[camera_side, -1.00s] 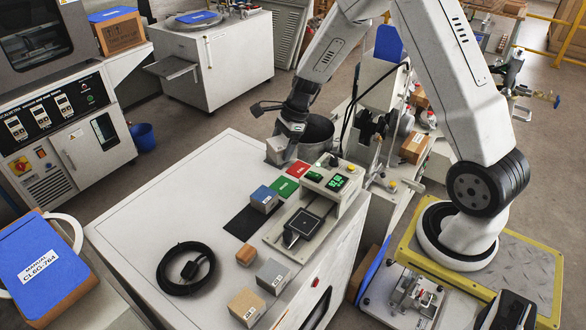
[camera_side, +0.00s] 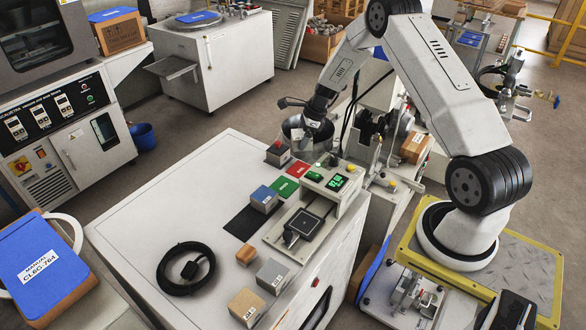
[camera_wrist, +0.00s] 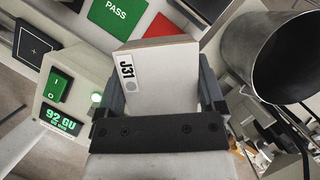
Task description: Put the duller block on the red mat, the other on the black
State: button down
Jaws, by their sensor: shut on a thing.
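My gripper (camera_side: 313,122) is shut on a pale block (camera_wrist: 158,75) with a white J31 label. The wrist view shows it between both jaws; in the side view it is small and hard to make out. It is in the air beyond the red mat (camera_side: 298,169). The black mat (camera_side: 239,225) lies flat nearer the front, with a green mat (camera_side: 284,188) marked PASS between the two. A grey block (camera_side: 272,274) and a tan block (camera_side: 246,306), both labelled, stand at the counter's front edge. I cannot tell which surface is duller.
A meter (camera_side: 336,178) reading 92 GU stands right of the mats. A blue-topped block (camera_side: 264,198) and a red-topped block (camera_side: 278,153) stand by the mats. A small orange block (camera_side: 245,254) and a coiled black cable (camera_side: 163,275) lie forward. A metal pot (camera_wrist: 296,52) is close beside my gripper.

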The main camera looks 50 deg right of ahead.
aim_at(297, 170)
jog(key=shift+f, duration=1.6)
jog(key=shift+f, duration=0.1)
jog(key=shift+f, duration=3.05)
jog(key=shift+f, duration=0.3)
grip_release()
jog(key=shift+f, duration=0.1)
jog(key=shift+r, duration=3.05)
